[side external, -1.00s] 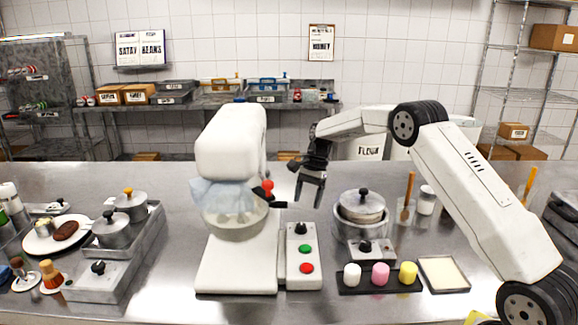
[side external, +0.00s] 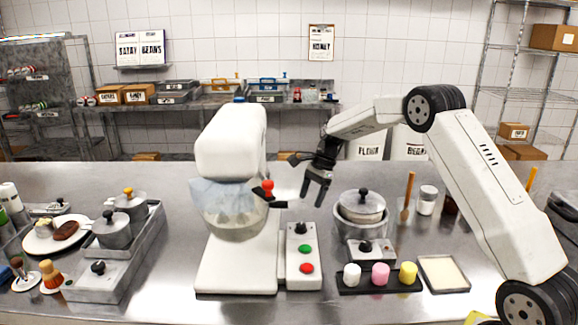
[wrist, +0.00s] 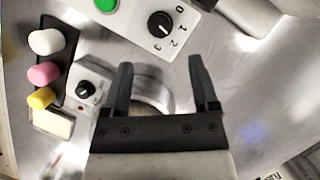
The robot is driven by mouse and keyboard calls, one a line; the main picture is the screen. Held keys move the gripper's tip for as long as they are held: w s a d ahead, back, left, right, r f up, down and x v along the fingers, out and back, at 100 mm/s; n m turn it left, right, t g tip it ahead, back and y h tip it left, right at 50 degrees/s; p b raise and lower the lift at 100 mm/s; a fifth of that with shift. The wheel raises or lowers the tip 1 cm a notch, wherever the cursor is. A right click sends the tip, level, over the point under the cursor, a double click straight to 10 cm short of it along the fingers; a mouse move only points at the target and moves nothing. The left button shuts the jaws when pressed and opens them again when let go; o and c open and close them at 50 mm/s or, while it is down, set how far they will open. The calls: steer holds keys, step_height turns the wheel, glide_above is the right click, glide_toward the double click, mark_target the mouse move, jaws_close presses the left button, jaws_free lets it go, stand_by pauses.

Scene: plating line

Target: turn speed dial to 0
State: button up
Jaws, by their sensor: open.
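The speed dial (side external: 300,229) is a black knob at the back end of the white control box (side external: 304,256), beside the stand mixer. In the wrist view the dial (wrist: 161,24) shows a white mark and printed numbers 0 to 3 around one side; which number the mark points at is hard to tell. My gripper (side external: 315,200) is open and empty, pointing down above the counter, behind and slightly right of the dial. In the wrist view my gripper (wrist: 160,65) has both fingers apart, with the dial beyond the fingertips and not between them.
The box has a green button (side external: 305,249) and a red button (side external: 306,268). The white mixer (side external: 230,160) with its red-knobbed lever (side external: 267,185) stands left. A pot (side external: 361,207) and a small burner knob (side external: 365,246) are right, with white, pink and yellow pieces in front.

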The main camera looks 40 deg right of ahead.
mark_target(302, 225)
steer(key=shift+s+m, duration=0.15)
steer(key=shift+m, duration=0.25)
steer(key=shift+f, duration=0.1)
steer(key=shift+x, duration=3.85)
jaws_close()
